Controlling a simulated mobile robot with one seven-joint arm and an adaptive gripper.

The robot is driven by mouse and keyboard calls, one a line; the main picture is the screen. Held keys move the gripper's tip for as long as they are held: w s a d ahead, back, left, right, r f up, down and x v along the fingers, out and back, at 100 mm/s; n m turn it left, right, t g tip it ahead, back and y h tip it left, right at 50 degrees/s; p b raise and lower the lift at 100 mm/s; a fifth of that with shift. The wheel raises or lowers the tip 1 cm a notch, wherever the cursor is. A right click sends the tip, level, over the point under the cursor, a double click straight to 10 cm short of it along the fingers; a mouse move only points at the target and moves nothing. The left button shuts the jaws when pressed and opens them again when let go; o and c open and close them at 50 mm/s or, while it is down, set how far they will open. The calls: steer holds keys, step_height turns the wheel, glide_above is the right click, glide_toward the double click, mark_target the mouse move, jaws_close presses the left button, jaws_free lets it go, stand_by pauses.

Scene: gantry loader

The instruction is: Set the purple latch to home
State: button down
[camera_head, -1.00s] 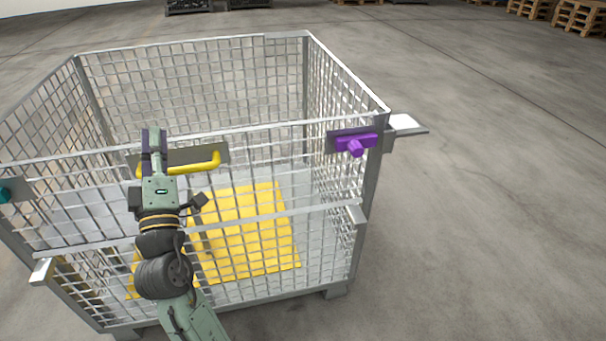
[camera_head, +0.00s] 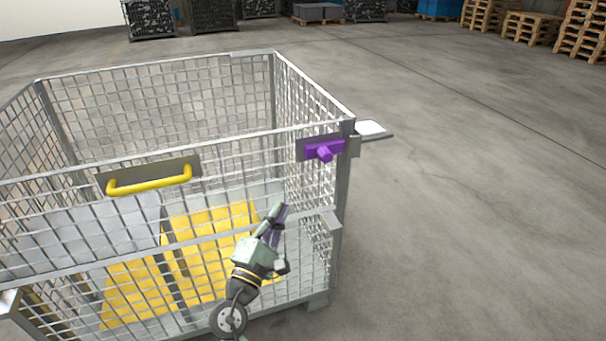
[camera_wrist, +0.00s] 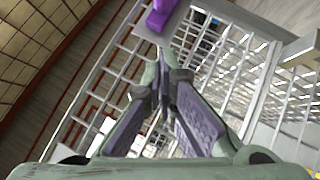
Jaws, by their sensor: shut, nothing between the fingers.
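The purple latch (camera_head: 324,150) sits on a grey plate at the top right corner of the wire cage's front side, with its knob facing me. In the wrist view the purple latch (camera_wrist: 158,14) shows at the top edge, partly cut off, beyond the fingertips. My gripper (camera_head: 281,208) is shut and empty. It is in front of the cage's mesh, below and to the left of the latch, and apart from it. In the wrist view my gripper (camera_wrist: 160,75) points towards the latch plate.
The wire cage (camera_head: 255,134) has a yellow handle (camera_head: 150,181) on its front left and a yellow sheet (camera_head: 215,215) inside. A light metal plate (camera_head: 373,131) juts out right of the latch. The floor on the right is clear. Pallets (camera_head: 530,28) stand far back.

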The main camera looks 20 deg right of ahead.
steer(key=p, duration=0.4)
glide_toward(313, 155)
steer(key=w, duration=0.4)
steer(key=d, duration=0.1)
steer(key=d+r+p, duration=0.1)
steer(key=shift+w+d+r, duration=0.1)
steer(key=shift+d+r, duration=0.3)
steer(key=shift+d, duration=0.4)
steer(key=d, duration=0.3)
steer(key=shift+w+d, duration=0.1)
steer(key=shift+d, duration=0.1)
